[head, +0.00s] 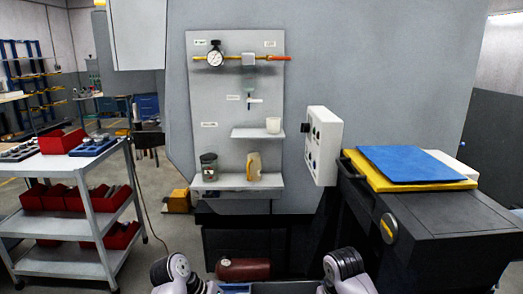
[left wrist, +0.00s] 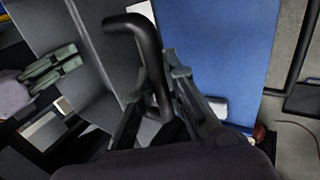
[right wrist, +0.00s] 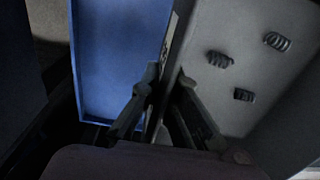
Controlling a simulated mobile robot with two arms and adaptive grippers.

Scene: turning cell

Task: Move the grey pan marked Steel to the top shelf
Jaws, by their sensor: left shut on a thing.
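The grey pan (right wrist: 245,60) fills the right side of the right wrist view, with several dark coiled shavings inside. A small label shows on its side wall, too small to read. My right gripper (right wrist: 163,108) is open, with its fingers on either side of the pan's near edge. My left gripper (left wrist: 160,105) is shut on a bent black handle (left wrist: 150,50). Grey panels lie beside that handle; I cannot tell whether they belong to the pan. Both grippers are below the head view.
A blue tray (right wrist: 118,55) lies beside the grey pan. In the head view, a shelved trolley (head: 75,165) with red bins stands at left. A wall board (head: 235,110) carries small shelves. A dark machine (head: 440,225) with a blue mat (head: 410,163) is at right.

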